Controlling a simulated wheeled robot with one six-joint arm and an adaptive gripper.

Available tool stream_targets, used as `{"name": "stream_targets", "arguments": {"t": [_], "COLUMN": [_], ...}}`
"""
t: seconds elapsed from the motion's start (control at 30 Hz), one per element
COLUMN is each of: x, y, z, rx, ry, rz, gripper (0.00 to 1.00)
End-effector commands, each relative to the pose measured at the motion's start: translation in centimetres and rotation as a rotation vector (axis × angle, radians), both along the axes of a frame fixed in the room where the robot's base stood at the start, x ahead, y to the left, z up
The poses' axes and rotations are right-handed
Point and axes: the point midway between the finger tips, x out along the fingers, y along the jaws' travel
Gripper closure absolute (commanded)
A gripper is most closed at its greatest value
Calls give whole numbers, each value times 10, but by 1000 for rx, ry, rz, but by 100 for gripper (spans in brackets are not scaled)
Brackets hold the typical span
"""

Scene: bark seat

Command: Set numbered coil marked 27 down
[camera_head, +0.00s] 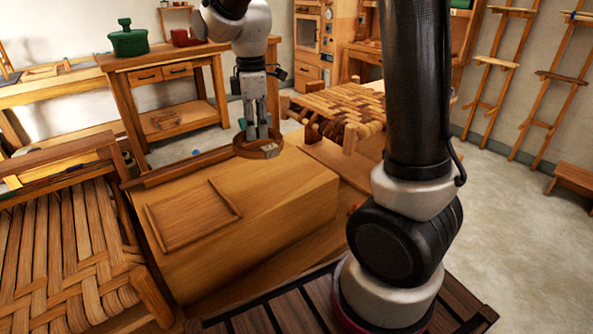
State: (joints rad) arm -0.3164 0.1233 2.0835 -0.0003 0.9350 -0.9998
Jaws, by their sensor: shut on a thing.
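A flat brown ring-shaped coil (243,152) is at the far end of the wooden chest top in the head view. A small pale tag shows on its near right side; its number is too small to read. My gripper (262,137) points straight down with its fingers at the coil and is shut on it. The fingers hide part of the coil's far side. I cannot tell whether the coil touches the wood below or hangs slightly above it.
The wooden chest (270,205) has a shallow rimmed frame (193,216) on its top. A woven seat (70,255) stands at left and a woven stool (340,108) behind right. A workbench (135,62) bears a green pot (129,42). The chest top's right part is bare.

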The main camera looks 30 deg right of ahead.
Motion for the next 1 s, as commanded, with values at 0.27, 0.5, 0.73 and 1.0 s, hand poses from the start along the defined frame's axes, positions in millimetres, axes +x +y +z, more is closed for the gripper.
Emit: {"name": "stream_targets", "arguments": {"t": [0.27,0.5,0.73,1.0], "x": [0,0,0,1], "y": [0,0,0,1], "z": [-40,-69,-98,-99], "rx": [-1,-1,0,0], "ry": [4,3,2,0], "rz": [59,58,58,58], "gripper": [100,100,100,100]}}
